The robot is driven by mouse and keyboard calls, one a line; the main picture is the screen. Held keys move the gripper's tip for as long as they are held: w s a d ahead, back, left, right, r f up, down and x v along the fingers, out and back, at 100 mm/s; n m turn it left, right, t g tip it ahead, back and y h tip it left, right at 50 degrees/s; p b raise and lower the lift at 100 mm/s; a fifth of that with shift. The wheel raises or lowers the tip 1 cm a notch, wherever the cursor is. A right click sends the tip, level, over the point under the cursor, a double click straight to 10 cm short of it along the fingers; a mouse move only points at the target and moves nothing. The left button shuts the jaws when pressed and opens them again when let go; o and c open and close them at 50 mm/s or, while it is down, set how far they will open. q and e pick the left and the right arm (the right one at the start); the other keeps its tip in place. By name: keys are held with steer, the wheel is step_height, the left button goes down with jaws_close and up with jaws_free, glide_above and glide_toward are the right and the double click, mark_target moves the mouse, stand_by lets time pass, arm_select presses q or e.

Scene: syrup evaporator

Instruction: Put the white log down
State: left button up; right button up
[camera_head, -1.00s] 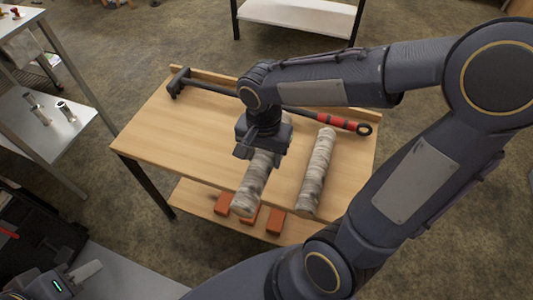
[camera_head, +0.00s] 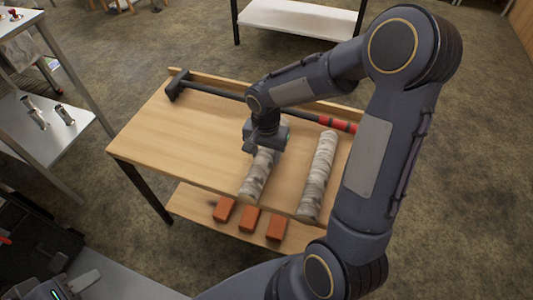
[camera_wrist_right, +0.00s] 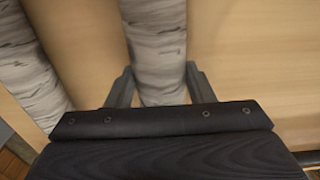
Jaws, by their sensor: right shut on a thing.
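A white birch-like log (camera_head: 258,177) is between the fingers of my right gripper (camera_head: 264,150), over the front part of the wooden table (camera_head: 185,135). It lies nearly parallel to a second white log (camera_head: 319,172) on the table to its right. In the right wrist view, the fingers of my right gripper (camera_wrist_right: 160,88) are on both sides of the held log (camera_wrist_right: 157,45), and the other log (camera_wrist_right: 28,62) is at the left. I cannot tell whether the held log touches the tabletop. My left gripper (camera_head: 72,286) is at the lower left edge, partly cut off.
A long-handled tool with a red grip (camera_head: 337,124) lies along the table's back. Three orange-red bricks (camera_head: 249,218) sit on the lower shelf (camera_head: 190,203). A metal shelf (camera_head: 75,140) stands at the left. The table's left half is clear.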

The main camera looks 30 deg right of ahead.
steer(key=shift+f, duration=0.2)
steer(key=o, duration=1.4)
steer(key=shift+r, duration=0.1)
